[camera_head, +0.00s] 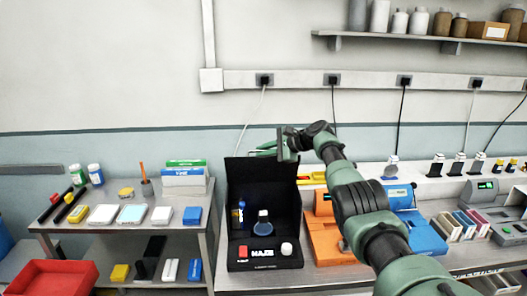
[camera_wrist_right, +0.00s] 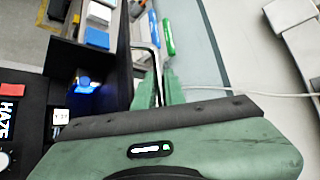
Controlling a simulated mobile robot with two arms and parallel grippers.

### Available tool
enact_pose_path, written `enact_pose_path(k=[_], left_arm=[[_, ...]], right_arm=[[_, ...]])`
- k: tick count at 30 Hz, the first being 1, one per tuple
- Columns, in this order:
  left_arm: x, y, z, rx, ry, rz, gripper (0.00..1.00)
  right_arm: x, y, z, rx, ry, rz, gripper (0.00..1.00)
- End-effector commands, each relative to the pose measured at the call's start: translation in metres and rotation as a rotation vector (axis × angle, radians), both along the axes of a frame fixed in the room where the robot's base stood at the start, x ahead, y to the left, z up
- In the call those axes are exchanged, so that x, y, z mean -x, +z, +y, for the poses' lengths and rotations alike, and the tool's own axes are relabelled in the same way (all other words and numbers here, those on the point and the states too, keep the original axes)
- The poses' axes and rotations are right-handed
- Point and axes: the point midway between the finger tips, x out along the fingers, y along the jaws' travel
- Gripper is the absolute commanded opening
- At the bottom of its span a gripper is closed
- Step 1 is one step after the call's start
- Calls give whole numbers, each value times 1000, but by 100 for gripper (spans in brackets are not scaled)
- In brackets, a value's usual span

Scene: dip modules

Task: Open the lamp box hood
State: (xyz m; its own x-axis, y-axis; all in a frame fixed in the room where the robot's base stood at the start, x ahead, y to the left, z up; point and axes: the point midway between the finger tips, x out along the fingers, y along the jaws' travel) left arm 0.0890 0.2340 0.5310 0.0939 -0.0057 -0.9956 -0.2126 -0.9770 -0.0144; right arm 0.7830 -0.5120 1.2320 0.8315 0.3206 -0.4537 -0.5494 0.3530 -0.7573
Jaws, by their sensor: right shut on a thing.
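The lamp box (camera_head: 264,264) is black, with a HAZE label, a red button and a white knob on its front base. My right gripper (camera_head: 279,147) is at the hood's top right edge. In the right wrist view its green fingers (camera_wrist_right: 162,88) are shut around a thin grey bent handle (camera_wrist_right: 149,50) beside the hood (camera_wrist_right: 124,65). The fingertips are partly hidden. My left gripper is not in view.
An orange device (camera_head: 325,238) and a blue device (camera_head: 421,232) stand right of the box, under my right arm. A side table (camera_head: 75,226) with several small boxes and a red bin (camera_head: 50,280) are at left. Cables hang from the wall rail behind.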

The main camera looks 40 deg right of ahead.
Motion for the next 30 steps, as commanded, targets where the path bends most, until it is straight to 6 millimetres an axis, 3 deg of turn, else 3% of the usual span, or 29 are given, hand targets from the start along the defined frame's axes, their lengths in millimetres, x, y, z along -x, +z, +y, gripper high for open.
enact_pose_path(k=[7, 8, 9, 20, 30], left_arm=[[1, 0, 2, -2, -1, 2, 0], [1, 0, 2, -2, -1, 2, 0], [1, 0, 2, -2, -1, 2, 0], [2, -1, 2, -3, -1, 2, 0], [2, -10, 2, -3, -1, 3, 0]], right_arm=[[0, -2, 0, 0, 0, 2, 0], [0, -2, 0, 0, 0, 2, 14], [0, -2, 0, 0, 0, 2, 20], [2, -1, -2, 2, -1, 1, 20], [27, 11, -12, 5, -2, -1, 20]])
